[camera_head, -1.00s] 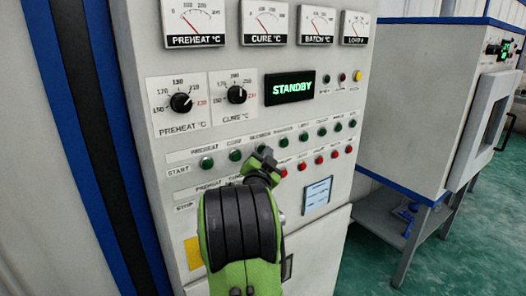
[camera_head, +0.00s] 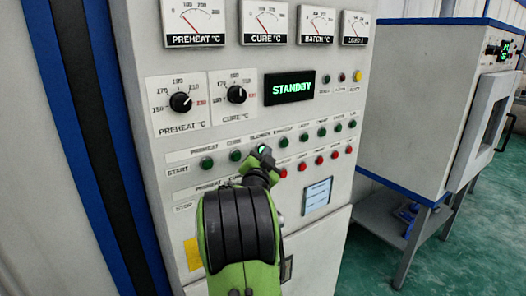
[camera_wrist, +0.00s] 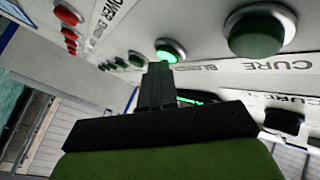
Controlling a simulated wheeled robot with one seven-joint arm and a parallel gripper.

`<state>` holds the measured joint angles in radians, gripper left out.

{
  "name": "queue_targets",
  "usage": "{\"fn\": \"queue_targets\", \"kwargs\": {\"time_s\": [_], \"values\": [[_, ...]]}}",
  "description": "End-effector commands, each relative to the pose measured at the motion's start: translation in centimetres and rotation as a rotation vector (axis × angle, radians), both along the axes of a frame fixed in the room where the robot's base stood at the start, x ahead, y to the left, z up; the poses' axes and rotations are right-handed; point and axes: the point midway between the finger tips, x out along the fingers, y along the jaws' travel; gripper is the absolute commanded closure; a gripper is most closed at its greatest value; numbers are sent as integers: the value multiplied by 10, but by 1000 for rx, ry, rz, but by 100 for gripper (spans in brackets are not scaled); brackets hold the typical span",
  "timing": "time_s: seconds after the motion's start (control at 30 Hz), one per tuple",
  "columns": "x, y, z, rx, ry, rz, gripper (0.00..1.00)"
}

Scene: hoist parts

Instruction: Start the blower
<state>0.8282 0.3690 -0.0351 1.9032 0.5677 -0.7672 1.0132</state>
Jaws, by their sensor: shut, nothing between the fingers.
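The control panel (camera_head: 225,120) has a row of green START buttons with a row of red STOP buttons below. The blower start button (camera_head: 262,149) is lit bright green, and it also shows lit in the wrist view (camera_wrist: 170,51). My gripper (camera_head: 264,158) is shut and empty, with its fingertips at the lower edge of this button. In the wrist view the shut fingers (camera_wrist: 158,72) reach up to the button; whether they still touch it I cannot tell. The arm hides part of the STOP row. The green display (camera_head: 290,88) reads STANDBY.
The cure start button (camera_head: 235,155) is just left of the blower button, and the other green buttons (camera_head: 303,133) run to the right. Red stop buttons (camera_head: 320,160) lie close to the right of my gripper. A grey oven cabinet (camera_head: 420,95) stands farther right.

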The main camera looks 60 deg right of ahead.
Motion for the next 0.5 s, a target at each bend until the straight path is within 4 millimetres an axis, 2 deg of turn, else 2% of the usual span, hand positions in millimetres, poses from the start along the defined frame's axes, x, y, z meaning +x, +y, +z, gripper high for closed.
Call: {"fn": "queue_targets", "kwargs": {"time_s": [0.27,0.5], "values": [[-13,7,-2,-1,0,0,100],[-14,7,0,0,0,0,100]]}}
